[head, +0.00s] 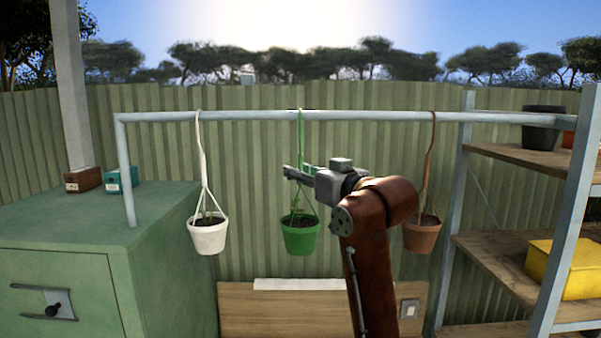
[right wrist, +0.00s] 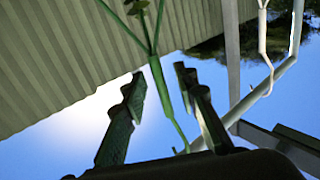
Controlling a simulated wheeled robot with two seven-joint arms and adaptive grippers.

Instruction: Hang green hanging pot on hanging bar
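The green hanging pot (head: 299,238) hangs upright in the middle, with a small plant in it. Its green strap (head: 301,135) reaches up to the grey hanging bar (head: 262,115) and seems to loop over it. My right gripper (head: 290,173) is at the strap, below the bar and above the pot. In the right wrist view its two fingers (right wrist: 160,88) stand apart, with the green strap (right wrist: 157,76) between them and gaps on both sides. The bar (right wrist: 262,90) also shows there. My left gripper is not in view.
A white hanging pot (head: 208,236) hangs left of the green one, and a brown hanging pot (head: 422,236) hangs to the right, behind my arm. A green cabinet (head: 100,235) stands at the left. A shelf rack (head: 500,255) with a yellow container (head: 575,270) stands at the right.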

